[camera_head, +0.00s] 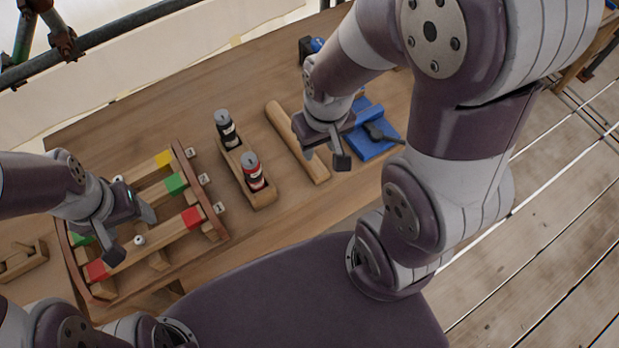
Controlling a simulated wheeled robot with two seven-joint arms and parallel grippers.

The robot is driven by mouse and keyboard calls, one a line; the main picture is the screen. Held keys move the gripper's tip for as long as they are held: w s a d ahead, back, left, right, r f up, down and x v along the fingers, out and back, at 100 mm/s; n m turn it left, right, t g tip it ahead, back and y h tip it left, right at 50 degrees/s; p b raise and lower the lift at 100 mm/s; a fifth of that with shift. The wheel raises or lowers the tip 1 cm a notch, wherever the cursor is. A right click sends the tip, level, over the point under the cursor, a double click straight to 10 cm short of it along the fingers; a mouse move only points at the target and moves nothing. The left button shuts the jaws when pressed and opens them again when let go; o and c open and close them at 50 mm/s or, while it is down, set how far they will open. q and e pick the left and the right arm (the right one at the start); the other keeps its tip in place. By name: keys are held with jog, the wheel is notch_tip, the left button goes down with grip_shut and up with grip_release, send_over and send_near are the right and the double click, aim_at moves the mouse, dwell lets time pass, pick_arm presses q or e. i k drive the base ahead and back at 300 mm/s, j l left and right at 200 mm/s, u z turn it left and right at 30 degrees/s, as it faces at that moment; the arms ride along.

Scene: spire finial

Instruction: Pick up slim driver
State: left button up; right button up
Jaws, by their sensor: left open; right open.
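A dark, thin tool (380,133), possibly the slim driver, lies on a blue tray (368,152) on the right part of the wooden table. Its thin end points right, past the tray's edge. My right gripper (325,158) is open and empty, just left of the tray and above the end of a wooden roller-like bar (292,135). The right hand hides part of the tray. My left gripper (131,233) is open over the wooden rack (160,262) at the left, with a small pale knob (139,240) near its fingers.
Two bottles, one black-labelled (226,130) and one red-labelled (252,172), stand in a wooden holder (265,197) mid-table. The rack's rails carry yellow, green and red blocks. A blue and black item (312,46) sits at the back edge. Bare table lies behind the rack.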

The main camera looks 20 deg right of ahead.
aim_at(254, 177)
jog(key=z, duration=0.25)
jog(key=l+u, duration=0.2)
jog(key=u, duration=0.2)
jog(key=l+u, duration=0.2)
jog(key=u, duration=0.2)
jog(key=l+u, duration=0.2)
jog(key=l, duration=0.85)
jog(key=l+u, duration=0.25)
jog(key=l, duration=0.8)
jog(key=k, duration=0.05)
